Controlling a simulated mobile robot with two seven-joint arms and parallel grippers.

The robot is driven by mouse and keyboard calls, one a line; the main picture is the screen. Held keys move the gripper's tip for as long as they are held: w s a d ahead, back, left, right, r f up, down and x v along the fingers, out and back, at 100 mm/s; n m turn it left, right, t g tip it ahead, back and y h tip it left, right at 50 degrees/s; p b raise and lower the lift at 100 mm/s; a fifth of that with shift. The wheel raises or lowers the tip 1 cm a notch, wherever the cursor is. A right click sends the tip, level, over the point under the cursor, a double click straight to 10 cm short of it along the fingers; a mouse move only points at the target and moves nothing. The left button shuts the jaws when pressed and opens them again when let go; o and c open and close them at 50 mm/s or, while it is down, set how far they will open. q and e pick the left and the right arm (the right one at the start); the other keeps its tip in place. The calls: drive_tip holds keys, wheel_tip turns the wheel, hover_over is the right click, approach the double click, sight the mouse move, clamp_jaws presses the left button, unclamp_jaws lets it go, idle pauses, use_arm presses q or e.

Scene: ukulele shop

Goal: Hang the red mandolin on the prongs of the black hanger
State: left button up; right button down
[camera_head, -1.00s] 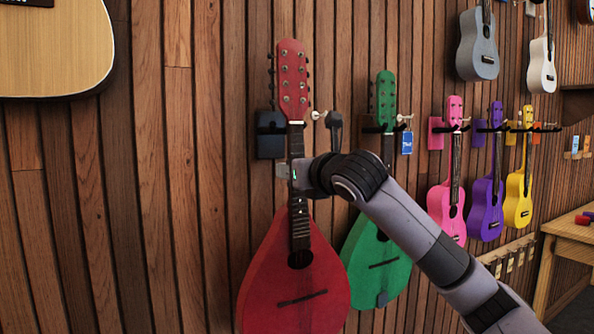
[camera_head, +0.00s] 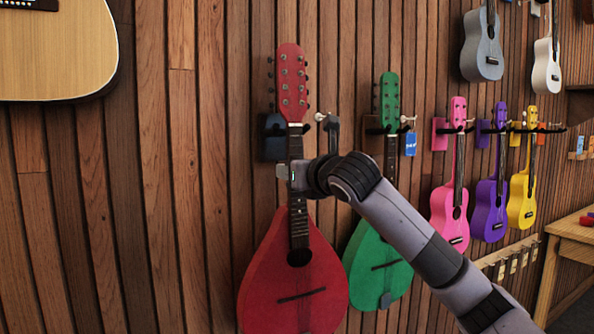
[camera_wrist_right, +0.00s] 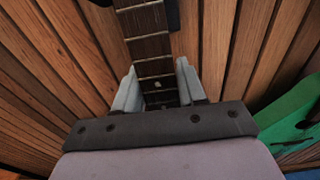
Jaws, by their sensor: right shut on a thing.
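The red mandolin (camera_head: 285,262) hangs upright in front of the wood wall, headstock up. The right wrist view shows the pale fingers (camera_wrist_right: 155,92) on both sides of the fretted neck (camera_wrist_right: 145,45). The black hanger (camera_head: 273,138) is on the wall behind the neck, partly hidden. A dark prong (camera_head: 333,132) shows to the right of the neck, below the headstock. Whether the headstock touches the prongs cannot be told. My left gripper is in neither view.
A green mandolin (camera_head: 377,265) hangs close on the right, behind my right arm. Pink (camera_head: 449,205), purple (camera_head: 489,210) and yellow (camera_head: 521,195) ukuleles hang farther right. A large guitar (camera_head: 55,50) is at upper left. The wall left of the red mandolin is bare.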

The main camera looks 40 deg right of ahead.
drive_tip(key=shift+r+p+x, duration=0.2)
drive_tip(key=shift+p+x, duration=0.2)
drive_tip(key=shift+x, duration=0.55)
drive_tip(key=shift+r+p+x, duration=0.15)
drive_tip(key=shift+p+x, duration=0.25)
drive_tip(key=shift+x, duration=0.55)
drive_tip(key=shift+f, duration=0.1)
drive_tip(key=shift+w+f+b, duration=0.1)
drive_tip(key=shift+f+b, duration=0.95)
drive_tip(key=shift+b, duration=0.25)
drive_tip(key=shift+w+r, duration=0.1)
drive_tip(key=shift+w, duration=0.05)
